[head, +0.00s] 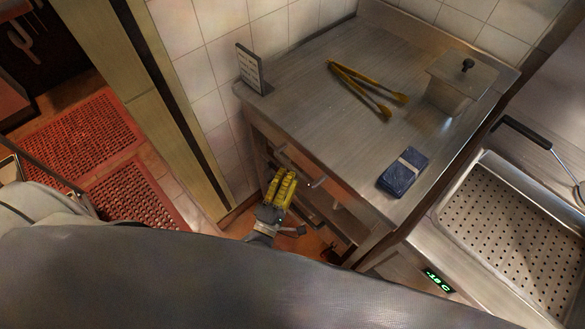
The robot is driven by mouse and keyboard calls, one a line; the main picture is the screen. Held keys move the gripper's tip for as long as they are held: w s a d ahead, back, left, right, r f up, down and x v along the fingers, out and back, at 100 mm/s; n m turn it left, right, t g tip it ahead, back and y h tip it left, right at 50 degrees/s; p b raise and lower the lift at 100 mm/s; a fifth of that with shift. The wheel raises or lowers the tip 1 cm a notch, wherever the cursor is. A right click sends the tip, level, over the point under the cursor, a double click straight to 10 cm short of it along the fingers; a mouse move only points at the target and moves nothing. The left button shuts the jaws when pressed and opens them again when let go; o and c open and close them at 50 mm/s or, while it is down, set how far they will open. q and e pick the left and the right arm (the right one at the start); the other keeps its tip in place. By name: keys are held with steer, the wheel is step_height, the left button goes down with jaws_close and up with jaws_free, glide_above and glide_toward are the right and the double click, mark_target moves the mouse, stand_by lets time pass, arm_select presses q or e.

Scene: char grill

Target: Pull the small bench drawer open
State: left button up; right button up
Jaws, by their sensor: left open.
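The small bench drawer (300,163) is in the front of the steel bench, just under its top, in the head view. A small metal handle (317,183) sticks out at its right part, and another light bar shows further left. The drawer front looks flush with the bench; I see no clear gap. My left gripper (284,182), with yellow fingers, is open and empty in front of the drawer, left of the handle. I cannot tell if a finger touches the front. My right gripper is not in view.
On the steel bench top (300,100) are yellow tongs (362,88), a lidded metal container (460,82), a dark blue folded cloth (402,174) and a small sign (250,69). A perforated steel tray (520,225) is at right. A red mat (90,145) lies left.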

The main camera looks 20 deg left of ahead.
mark_target(293, 168)
arm_select(q)
steer(key=shift+x, duration=1.55)
jaws_close()
